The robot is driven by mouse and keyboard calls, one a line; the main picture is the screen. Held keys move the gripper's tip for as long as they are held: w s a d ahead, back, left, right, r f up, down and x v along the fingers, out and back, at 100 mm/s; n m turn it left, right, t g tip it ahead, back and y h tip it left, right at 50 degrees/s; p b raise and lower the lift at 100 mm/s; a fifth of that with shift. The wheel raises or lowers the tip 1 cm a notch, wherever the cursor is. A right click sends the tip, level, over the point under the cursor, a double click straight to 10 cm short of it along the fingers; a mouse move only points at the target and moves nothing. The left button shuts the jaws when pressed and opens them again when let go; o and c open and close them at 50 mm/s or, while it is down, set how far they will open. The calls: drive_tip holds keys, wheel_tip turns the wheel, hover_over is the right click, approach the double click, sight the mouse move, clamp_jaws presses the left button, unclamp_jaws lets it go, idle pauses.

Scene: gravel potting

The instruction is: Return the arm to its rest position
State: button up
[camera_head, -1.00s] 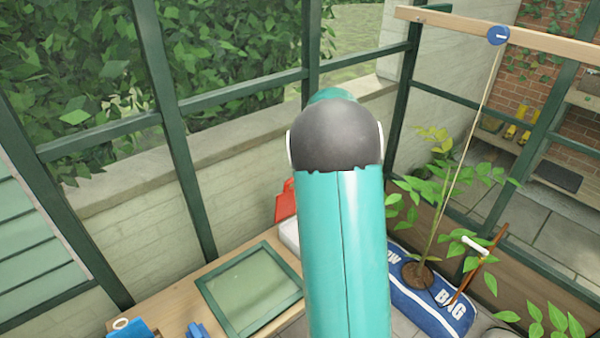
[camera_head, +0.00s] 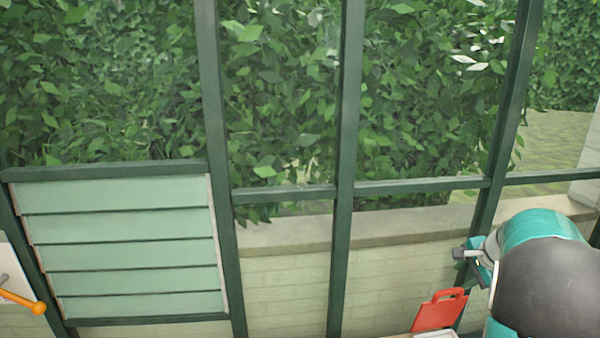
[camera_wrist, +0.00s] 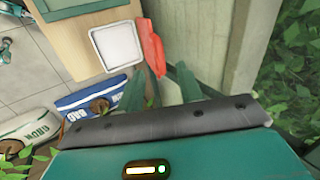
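My arm shows at the lower right of the head view, a teal and dark grey link close to the camera. A small grey and teal end, which looks like part of my gripper (camera_head: 466,254), sticks out left of it in front of the low wall. In the wrist view two green finger-like shapes of my gripper (camera_wrist: 184,82) point out beyond the dark wrist edge. Nothing shows held between them, but how far apart they are is unclear.
A red clipboard-like item (camera_head: 438,312) stands by the wall; a white tray (camera_wrist: 91,40) lies near it on the wooden bench (camera_wrist: 65,40). A blue bag (camera_wrist: 70,105) lies on the floor. Green window posts (camera_head: 345,150) and a slatted panel (camera_head: 120,250) line the wall.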

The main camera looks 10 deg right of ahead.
drive_tip(key=s+a+r+n, duration=0.3)
drive_tip(key=a, duration=0.4)
drive_tip(key=s+a+r+n+y, duration=0.1)
drive_tip(key=s+a+r+n, duration=0.25)
drive_tip(key=a, duration=0.35)
drive_tip(key=s+a+r+n, duration=0.2)
drive_tip(key=s+a+r, duration=0.15)
drive_tip(key=a, duration=0.45)
drive_tip(key=s+a+f+n, duration=0.1)
drive_tip(key=s+a+n, duration=0.3)
drive_tip(key=s, duration=0.4)
drive_tip(key=s+a+f+n+h, duration=0.1)
drive_tip(key=s+a+n, duration=0.3)
drive_tip(key=s+a, duration=0.2)
drive_tip(key=shift+s+a+f, duration=0.15)
drive_tip(key=shift+s+a, duration=0.1)
drive_tip(key=shift+s, duration=0.8)
